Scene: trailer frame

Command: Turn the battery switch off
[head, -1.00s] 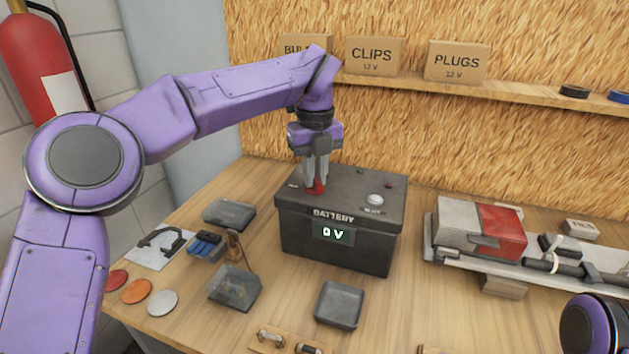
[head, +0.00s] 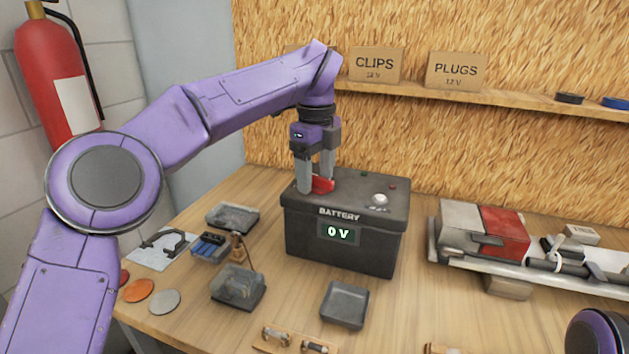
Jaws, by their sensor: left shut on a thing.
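The black battery box (head: 300,240) stands on the bench, and its display (head: 339,233) reads 0 V. A red switch handle (head: 322,185) sits on the left part of the box's top. My left gripper (head: 316,185) points down over it, with its fingers on either side of the handle, shut on it. The fingers hide part of the switch and any marking beside it. A round pale knob (head: 380,199) is on the right part of the top. My right arm shows only as a purple piece at the lower right corner; its gripper is out of view.
A grey and red assembly on a rail (head: 500,230) stands to the right. A shelf (head: 480,95) with cardboard boxes runs behind. A fire extinguisher (head: 55,65) hangs at left.

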